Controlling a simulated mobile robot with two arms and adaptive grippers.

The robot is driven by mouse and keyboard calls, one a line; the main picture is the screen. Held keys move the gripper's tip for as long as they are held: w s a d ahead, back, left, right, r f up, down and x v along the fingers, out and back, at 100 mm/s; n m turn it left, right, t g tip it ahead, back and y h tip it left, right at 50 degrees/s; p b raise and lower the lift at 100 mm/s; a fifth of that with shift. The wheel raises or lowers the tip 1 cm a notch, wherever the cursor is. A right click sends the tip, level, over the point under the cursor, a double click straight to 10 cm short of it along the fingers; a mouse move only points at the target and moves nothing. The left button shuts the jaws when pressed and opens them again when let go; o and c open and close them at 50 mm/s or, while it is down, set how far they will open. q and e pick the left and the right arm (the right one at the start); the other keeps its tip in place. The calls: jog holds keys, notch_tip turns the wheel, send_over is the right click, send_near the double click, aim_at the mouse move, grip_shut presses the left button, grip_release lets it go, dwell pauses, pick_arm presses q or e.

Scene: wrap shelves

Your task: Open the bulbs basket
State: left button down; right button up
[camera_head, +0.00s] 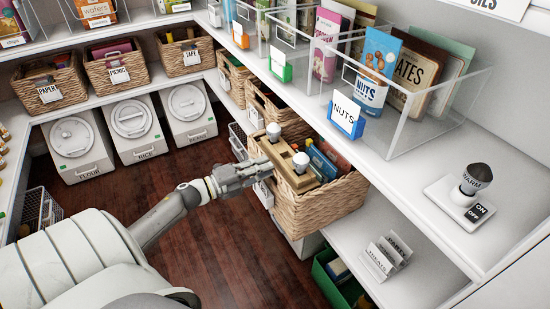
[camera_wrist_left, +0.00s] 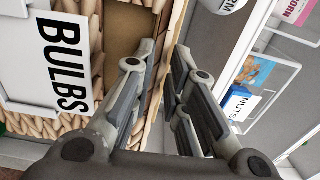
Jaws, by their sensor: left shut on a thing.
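The bulbs basket (camera_head: 325,207) is a wicker basket on the right-hand middle shelf. It sticks out past the shelf edge over the floor. Light bulbs (camera_head: 300,163) in a wooden holder and some small boxes show inside it. My left gripper (camera_head: 262,168) is at the basket's front side and shut on its rim. In the left wrist view, the gripper fingers (camera_wrist_left: 164,62) lie on both sides of the wicker rim. The white BULBS label (camera_wrist_left: 66,62) hangs beside them. The gripped part of the rim is mostly hidden. My right gripper is not in view.
Above the basket, a shelf holds clear bins, one with a blue NUTS tag (camera_head: 346,118). Other wicker baskets (camera_head: 268,103) stand farther back. A green crate (camera_head: 340,280) is below. The dark wooden floor (camera_head: 150,185) is clear left of the basket.

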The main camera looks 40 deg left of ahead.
pick_arm(q)
jog(key=shift+p+v, duration=0.35)
jog(key=shift+v, duration=1.75)
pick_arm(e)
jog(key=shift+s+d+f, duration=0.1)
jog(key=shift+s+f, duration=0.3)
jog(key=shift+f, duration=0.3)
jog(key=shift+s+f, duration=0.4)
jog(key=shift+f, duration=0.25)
pick_arm(q)
jog(key=c, duration=1.4)
grip_release()
jog(key=shift+c, duration=0.2)
jog(key=v, duration=1.2)
